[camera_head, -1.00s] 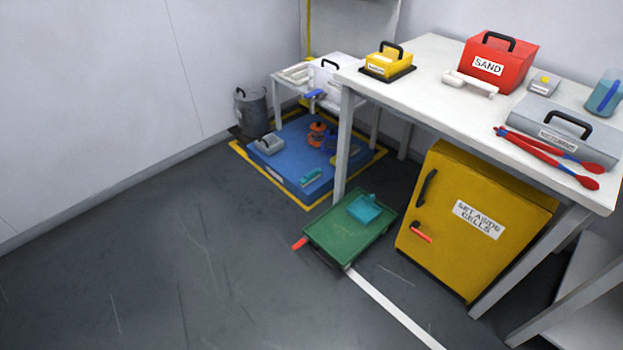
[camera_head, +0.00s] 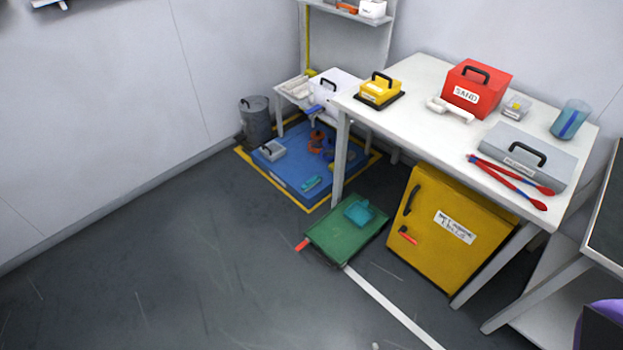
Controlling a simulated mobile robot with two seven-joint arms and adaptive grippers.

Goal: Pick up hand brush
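Neither of my grippers is in view.
The white table (camera_head: 410,82) carries a red SAND box (camera_head: 472,90), a yellow box (camera_head: 379,90), a grey case (camera_head: 520,158) and red-blue tongs (camera_head: 508,180). A yellow cabinet (camera_head: 447,240) stands under it. A bin (camera_head: 256,122) stands by the wall. Floor at left is clear.

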